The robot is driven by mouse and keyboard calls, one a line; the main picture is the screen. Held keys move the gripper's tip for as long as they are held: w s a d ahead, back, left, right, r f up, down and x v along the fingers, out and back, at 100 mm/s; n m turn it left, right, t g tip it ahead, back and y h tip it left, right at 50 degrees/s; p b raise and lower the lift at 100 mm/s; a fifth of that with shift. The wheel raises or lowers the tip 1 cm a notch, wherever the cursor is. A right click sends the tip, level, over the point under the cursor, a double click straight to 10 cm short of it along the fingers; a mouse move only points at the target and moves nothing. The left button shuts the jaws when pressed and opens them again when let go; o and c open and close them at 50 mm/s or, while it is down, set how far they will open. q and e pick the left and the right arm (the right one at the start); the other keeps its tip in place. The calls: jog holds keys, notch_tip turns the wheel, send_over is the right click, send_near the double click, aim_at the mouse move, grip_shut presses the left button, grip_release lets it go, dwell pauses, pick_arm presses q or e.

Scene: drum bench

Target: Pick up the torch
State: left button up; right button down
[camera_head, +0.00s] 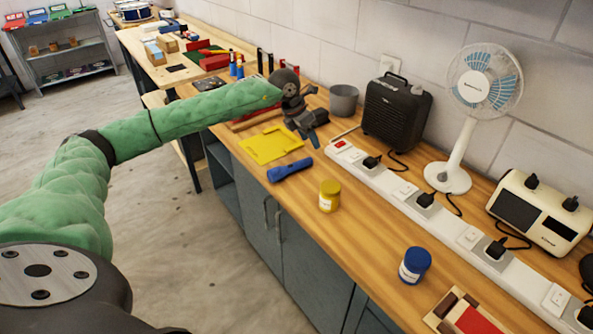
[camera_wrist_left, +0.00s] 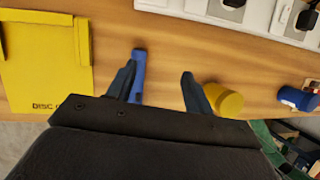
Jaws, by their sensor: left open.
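The torch (camera_head: 290,169) is blue and lies on the wooden bench near its front edge, beside the yellow tray. My left gripper (camera_head: 313,130) is above the bench, farther back than the torch and apart from it. In the left wrist view the gripper (camera_wrist_left: 158,72) is open, with nothing between its fingers. There the torch (camera_wrist_left: 138,72) shows just beside the left finger, which hides part of it. My right gripper is in neither view.
A yellow tray (camera_head: 271,146) lies left of the torch, and a yellow jar (camera_head: 329,196) stands to its right. A blue-lidded jar (camera_head: 414,265), white power strip (camera_head: 409,192), fan (camera_head: 467,130) and black heater (camera_head: 395,112) are farther right.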

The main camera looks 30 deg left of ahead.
aim_at(288, 166)
pick_arm(q)
jog(key=s+a+g+y, duration=0.1)
jog(key=s+a, duration=0.1)
jog(key=s+a+f+g+y, duration=0.1)
jog(key=s+a+y, duration=0.1)
jog(key=a, duration=0.1)
jog(key=shift+s+a+f+g, duration=0.15)
jog(key=shift+s+f+g, duration=0.05)
jog(key=shift+s+g, duration=0.2)
jog(key=shift+s, duration=0.1)
jog(key=shift+f+p, duration=0.3)
jog(key=shift+f, duration=0.95)
jog(key=f+p, duration=0.3)
jog(key=f, duration=0.1)
jog(key=shift+d, duration=0.35)
jog(key=shift+f+p, duration=0.35)
jog(key=shift+f, duration=0.3)
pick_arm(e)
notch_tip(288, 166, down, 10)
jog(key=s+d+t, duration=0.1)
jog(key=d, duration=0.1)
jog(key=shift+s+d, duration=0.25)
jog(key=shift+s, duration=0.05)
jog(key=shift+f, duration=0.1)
pick_arm(q)
grip_shut()
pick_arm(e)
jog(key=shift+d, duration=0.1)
